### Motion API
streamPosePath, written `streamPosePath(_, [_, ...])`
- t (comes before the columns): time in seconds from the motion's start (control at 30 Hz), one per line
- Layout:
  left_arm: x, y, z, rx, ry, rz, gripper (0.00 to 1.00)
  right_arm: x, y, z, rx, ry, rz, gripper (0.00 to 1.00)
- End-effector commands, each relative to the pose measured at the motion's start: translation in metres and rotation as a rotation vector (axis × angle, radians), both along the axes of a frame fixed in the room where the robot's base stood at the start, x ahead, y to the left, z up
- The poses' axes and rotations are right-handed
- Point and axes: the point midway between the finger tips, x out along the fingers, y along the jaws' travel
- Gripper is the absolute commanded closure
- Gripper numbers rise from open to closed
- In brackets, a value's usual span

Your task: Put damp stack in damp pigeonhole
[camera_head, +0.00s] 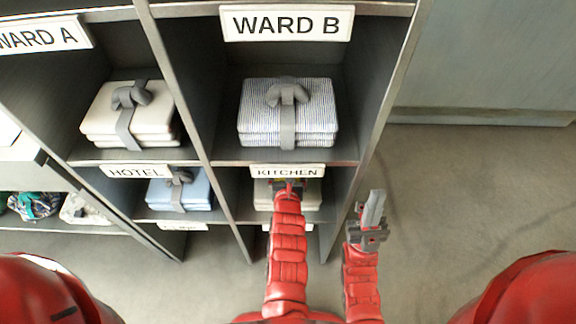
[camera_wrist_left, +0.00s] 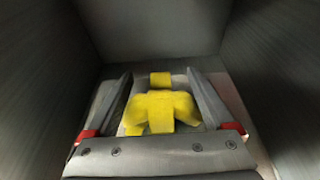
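A pale folded stack with a yellow strap and bow (camera_wrist_left: 160,110) lies inside a grey compartment in the left wrist view. In the head view, a pale stack (camera_head: 312,194) shows partly under the KITCHEN label (camera_head: 287,171). My left gripper (camera_head: 289,186) reaches into that compartment; its tips are mostly hidden there. In the left wrist view my left gripper (camera_wrist_left: 158,85) is open, with a finger on each side of the yellow bow. My right gripper (camera_head: 373,208) is empty, fingers together, outside the shelf's right side. No label reading damp is legible.
Strapped stacks sit under WARD A (camera_head: 128,112), WARD B (camera_head: 288,110) and HOTEL (camera_head: 180,190). Bags (camera_head: 35,205) lie on a low shelf at left. The shelf's right upright (camera_head: 375,110) stands between my grippers. Floor at right (camera_head: 480,190) is clear.

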Motion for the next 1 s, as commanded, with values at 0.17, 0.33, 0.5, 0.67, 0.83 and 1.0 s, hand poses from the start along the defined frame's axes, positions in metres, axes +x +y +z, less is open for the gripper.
streamPosePath(0.17, [0.000,0.000,0.000,0.000,-0.001,0.000,0.00,0.000,0.000,0.000,0.000,0.000,0.000,1.00])
streamPosePath(0.33, [0.000,0.000,0.002,0.000,-0.001,0.000,0.00,0.000,0.000,0.001,0.000,0.000,0.000,1.00])
streamPosePath(0.5, [-0.019,-0.001,0.010,-0.003,0.000,-0.001,0.00,0.000,0.000,0.009,0.000,0.000,0.000,1.00])
streamPosePath(0.67, [-0.055,-0.001,0.021,-0.002,0.001,-0.002,0.00,0.000,0.000,0.020,0.000,0.000,0.000,1.00])
streamPosePath(0.83, [-0.090,0.000,0.030,0.001,0.004,-0.001,0.00,0.000,0.000,0.027,0.000,0.000,0.000,1.00])
streamPosePath(1.0, [-0.107,0.001,0.037,0.002,0.005,0.004,0.00,0.000,0.000,0.046,0.000,0.000,0.000,1.00])
